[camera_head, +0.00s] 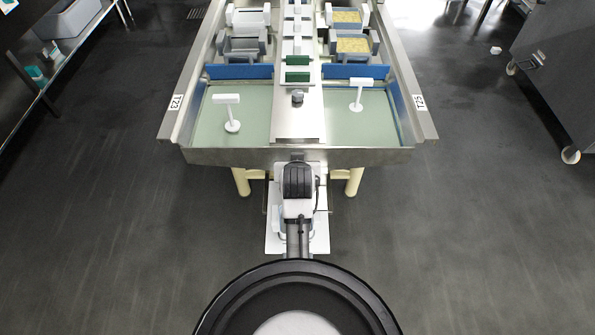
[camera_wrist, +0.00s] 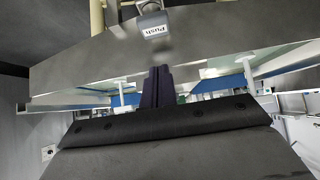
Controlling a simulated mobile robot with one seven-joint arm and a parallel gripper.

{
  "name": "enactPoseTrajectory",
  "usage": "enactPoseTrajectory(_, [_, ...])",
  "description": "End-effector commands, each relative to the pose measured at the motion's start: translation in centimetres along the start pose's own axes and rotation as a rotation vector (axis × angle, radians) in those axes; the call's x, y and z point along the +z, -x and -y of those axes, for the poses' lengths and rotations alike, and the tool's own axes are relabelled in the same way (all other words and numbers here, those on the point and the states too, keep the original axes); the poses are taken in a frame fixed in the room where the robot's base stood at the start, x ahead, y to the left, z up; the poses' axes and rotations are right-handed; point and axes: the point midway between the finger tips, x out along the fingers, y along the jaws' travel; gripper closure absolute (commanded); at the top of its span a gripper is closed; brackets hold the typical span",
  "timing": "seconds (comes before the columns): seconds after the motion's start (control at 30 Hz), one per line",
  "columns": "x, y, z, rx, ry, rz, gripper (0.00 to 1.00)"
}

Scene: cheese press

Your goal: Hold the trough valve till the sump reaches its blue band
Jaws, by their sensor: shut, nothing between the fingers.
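The steel trough (camera_head: 250,157) stands ahead with a left and a right basin of pale green liquid; the left liquid (camera_head: 250,125) and right liquid (camera_head: 345,130) both show. Blue strips (camera_head: 240,71) line the basins' far ends. A grey tab marked "Push" (camera_wrist: 154,27) sits at the trough's end face in the wrist view; I take it for the valve, but cannot be sure. My gripper (camera_wrist: 162,70) is shut and empty, its dark fingertips just short of the tab in the picture. Contact cannot be told. In the head view my wrist hides the fingertips.
White T-shaped pieces stand in the left basin (camera_head: 230,112) and right basin (camera_head: 358,95). A small grey knob (camera_head: 297,97) and green blocks (camera_head: 298,68) sit on the central strip. A grey wheeled cabinet (camera_head: 560,80) stands right, a shelf (camera_head: 60,75) left.

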Motion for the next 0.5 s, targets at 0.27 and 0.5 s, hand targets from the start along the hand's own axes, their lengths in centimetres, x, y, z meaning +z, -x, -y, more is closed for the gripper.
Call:
enactPoseTrajectory(0.27, [1.2, -5.0, 0.0, 0.000, 0.000, 0.004, 1.00])
enactPoseTrajectory(0.5, [2.7, -6.5, 0.0, 0.000, 0.000, 0.000, 1.00])
